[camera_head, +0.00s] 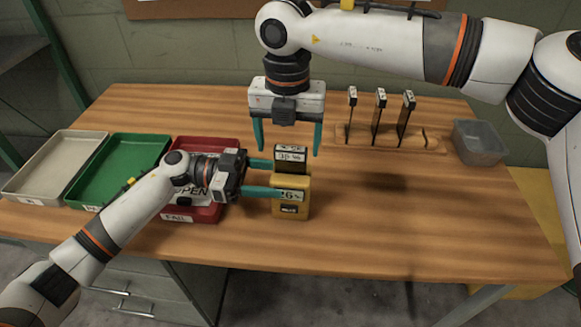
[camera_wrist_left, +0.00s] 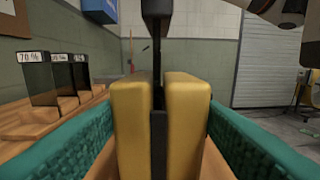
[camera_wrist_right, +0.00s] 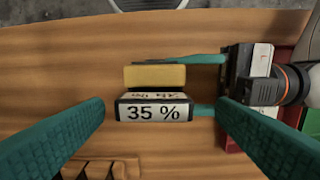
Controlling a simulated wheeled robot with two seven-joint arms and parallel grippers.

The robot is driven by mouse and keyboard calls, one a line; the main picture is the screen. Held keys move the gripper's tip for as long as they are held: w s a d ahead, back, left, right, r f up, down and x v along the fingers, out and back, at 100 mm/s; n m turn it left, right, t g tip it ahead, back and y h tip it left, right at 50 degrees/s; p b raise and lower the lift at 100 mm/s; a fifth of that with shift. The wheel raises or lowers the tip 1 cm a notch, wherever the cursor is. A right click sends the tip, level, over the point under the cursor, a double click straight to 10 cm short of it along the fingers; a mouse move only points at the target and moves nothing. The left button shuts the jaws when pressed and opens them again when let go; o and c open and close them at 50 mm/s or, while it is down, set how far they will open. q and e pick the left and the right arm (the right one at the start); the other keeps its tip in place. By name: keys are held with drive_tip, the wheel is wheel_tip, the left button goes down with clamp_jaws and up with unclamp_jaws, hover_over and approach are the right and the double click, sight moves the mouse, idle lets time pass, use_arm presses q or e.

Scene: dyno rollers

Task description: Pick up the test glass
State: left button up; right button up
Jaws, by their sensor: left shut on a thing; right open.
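A dark test glass (camera_head: 290,154) labelled 35 % stands upright in the slot of a yellow tint meter (camera_head: 303,203) whose display seems to read 26 %. My left gripper (camera_head: 272,178) is shut on the meter, one teal finger on each side. In the left wrist view the glass (camera_wrist_left: 158,90) shows edge-on between the two yellow halves (camera_wrist_left: 130,125). My right gripper (camera_head: 289,148) is open and empty, pointing down just above and behind the glass. In the right wrist view the glass label (camera_wrist_right: 153,112) lies between its spread fingers, apart from both.
A wooden rack (camera_head: 355,145) with three more labelled dark glasses stands at the back right, beside a grey bin (camera_head: 478,142). White (camera_head: 50,165), green (camera_head: 120,170) and red (camera_head: 207,213) trays line the left. The table's front right is clear.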

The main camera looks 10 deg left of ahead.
drive_tip(key=f, duration=0.5)
drive_tip(key=shift+d, duration=0.25)
drive_tip(key=c, duration=1.2)
drive_tip(key=shift+r, duration=0.15)
wheel_tip(320, 180, up, 10)
drive_tip(key=shift+f, duration=0.1)
use_arm(q)
drive_tip(key=o, duration=0.9)
